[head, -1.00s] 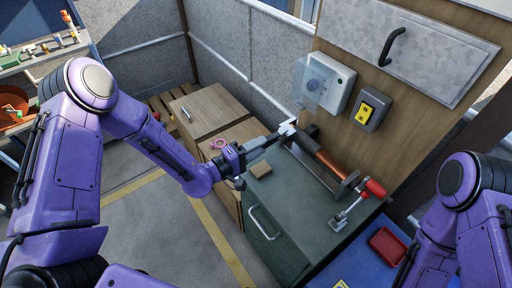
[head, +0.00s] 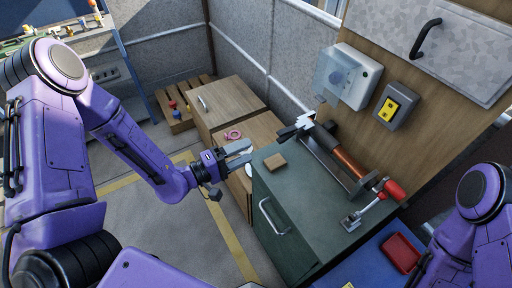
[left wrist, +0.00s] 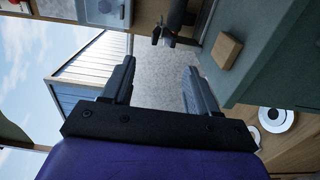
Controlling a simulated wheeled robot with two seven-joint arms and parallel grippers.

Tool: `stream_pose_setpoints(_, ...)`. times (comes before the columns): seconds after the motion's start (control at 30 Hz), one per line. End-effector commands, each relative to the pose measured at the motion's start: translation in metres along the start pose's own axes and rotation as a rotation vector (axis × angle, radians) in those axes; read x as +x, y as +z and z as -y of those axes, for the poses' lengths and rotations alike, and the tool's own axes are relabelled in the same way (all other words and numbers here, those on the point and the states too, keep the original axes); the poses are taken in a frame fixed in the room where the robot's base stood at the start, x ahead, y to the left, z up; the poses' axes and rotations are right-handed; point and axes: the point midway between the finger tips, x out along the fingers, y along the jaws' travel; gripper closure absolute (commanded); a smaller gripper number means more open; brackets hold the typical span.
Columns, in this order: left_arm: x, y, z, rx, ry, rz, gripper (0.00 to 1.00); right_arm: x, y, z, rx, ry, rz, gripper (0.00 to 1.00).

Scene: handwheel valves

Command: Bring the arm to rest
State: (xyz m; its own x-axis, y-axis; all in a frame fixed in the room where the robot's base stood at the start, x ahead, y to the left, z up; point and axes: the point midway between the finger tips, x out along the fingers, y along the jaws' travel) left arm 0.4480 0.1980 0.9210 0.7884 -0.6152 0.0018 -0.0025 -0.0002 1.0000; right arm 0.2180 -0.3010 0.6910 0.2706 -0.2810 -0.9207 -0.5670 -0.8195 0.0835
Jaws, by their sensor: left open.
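My left gripper (head: 243,154) is open and empty in the head view. It is in the air left of the green cabinet (head: 283,204), in front of the wooden cabinets. In the left wrist view its two fingers (left wrist: 157,85) stand apart with nothing between them. My left arm (head: 135,150) comes in from the left, bent at the elbow. Part of my right arm (head: 478,215) shows at the right edge; its gripper is out of view.
On the green cabinet are a small wooden block (head: 275,162), a copper-coloured pipe (head: 345,159) in a frame and a red-handled clamp (head: 376,203). Wooden cabinets (head: 228,100) stand behind. A red tray (head: 401,252) lies on a blue surface. The floor at left is clear.

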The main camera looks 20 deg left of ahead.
Motion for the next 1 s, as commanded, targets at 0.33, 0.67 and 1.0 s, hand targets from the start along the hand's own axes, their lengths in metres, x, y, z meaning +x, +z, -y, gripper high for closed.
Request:
stream_pose_setpoints(0.33, -0.004, 0.0, 0.0, -0.001, 0.0, 0.001, 0.41, 0.0, 0.0, 0.0, 0.0, 0.0, 0.0, 0.57)
stream_pose_setpoints(0.67, -0.005, -0.015, 0.013, 0.148, -0.08, -0.083, 0.41, 0.0, 0.0, 0.0, 0.0, 0.0, 0.0, 0.57)
stream_pose_setpoints(1.0, -0.133, -0.011, 0.18, 0.49, -1.12, -0.255, 0.41, 0.002, 0.001, 0.0, 0.0, 0.0, 0.0, 0.57)
